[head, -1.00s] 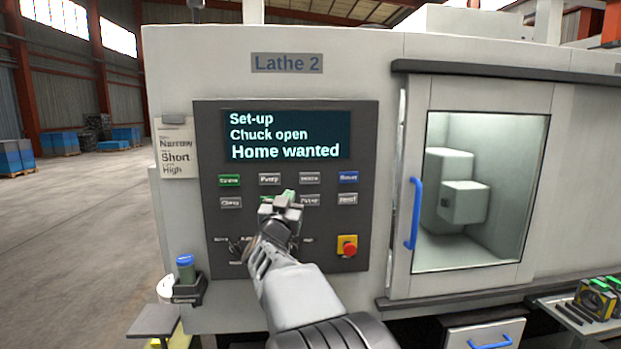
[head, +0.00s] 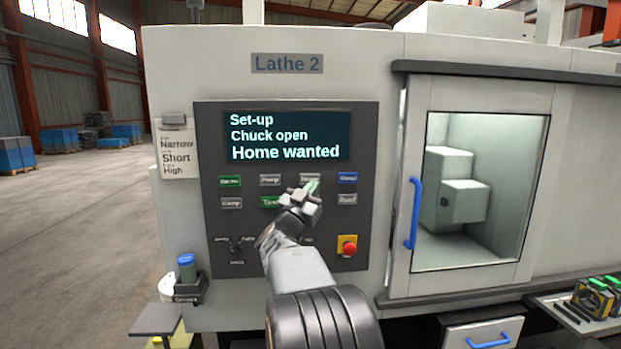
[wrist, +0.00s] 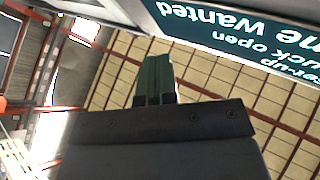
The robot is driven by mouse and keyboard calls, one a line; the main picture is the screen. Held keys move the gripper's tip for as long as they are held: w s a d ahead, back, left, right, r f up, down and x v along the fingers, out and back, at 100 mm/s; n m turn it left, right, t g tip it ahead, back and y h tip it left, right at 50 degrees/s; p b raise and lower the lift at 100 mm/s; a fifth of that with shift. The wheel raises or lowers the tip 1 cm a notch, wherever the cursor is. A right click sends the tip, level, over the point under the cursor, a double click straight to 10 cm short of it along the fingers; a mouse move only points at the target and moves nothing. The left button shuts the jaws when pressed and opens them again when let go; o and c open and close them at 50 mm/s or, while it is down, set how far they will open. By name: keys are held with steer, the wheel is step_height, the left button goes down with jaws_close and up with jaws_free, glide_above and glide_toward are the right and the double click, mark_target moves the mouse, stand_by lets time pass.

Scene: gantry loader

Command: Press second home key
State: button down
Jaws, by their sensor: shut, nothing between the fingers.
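The dark key panel (head: 210,240) is on the front of the machine marked Lathe 2. Its screen (head: 287,134) reads "Set-up", "Chuck open" and "Home wanted". Two rows of small keys lie below it; their labels are too blurred for me to tell which is the second home key. In the wrist view, the shut fingers (wrist: 155,78) are beside the screen.
A red stop button (head: 347,246) and a dial (head: 237,246) are low on the panel. The lathe door (head: 425,250) with a blue handle (head: 414,212) is to the right. A cup holder (head: 190,290) juts out at the lower left.

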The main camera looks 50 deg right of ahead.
mark_target(310, 179)
steer(key=w+d+p, duration=0.3)
steer(key=w+d, duration=0.1)
steer(key=w, duration=0.1)
steer(key=shift+w+d, duration=0.15)
steer(key=shift+d, duration=0.1)
steer(key=shift+w, duration=0.1)
stand_by(2.1)
steer(key=shift+w+d, duration=0.25)
steer(key=shift+w, duration=0.05)
steer(key=shift+w+d, duration=0.25)
stand_by(0.8)
steer(key=shift+a, duration=0.1)
steer(key=shift+s+a+f+b, duration=0.15)
steer(key=shift+s+b, duration=0.15)
steer(key=shift+b, duration=0.05)
steer(key=shift+s+a, duration=0.25)
steer(key=shift+s, duration=0.05)
steer(key=shift+b, duration=0.3)
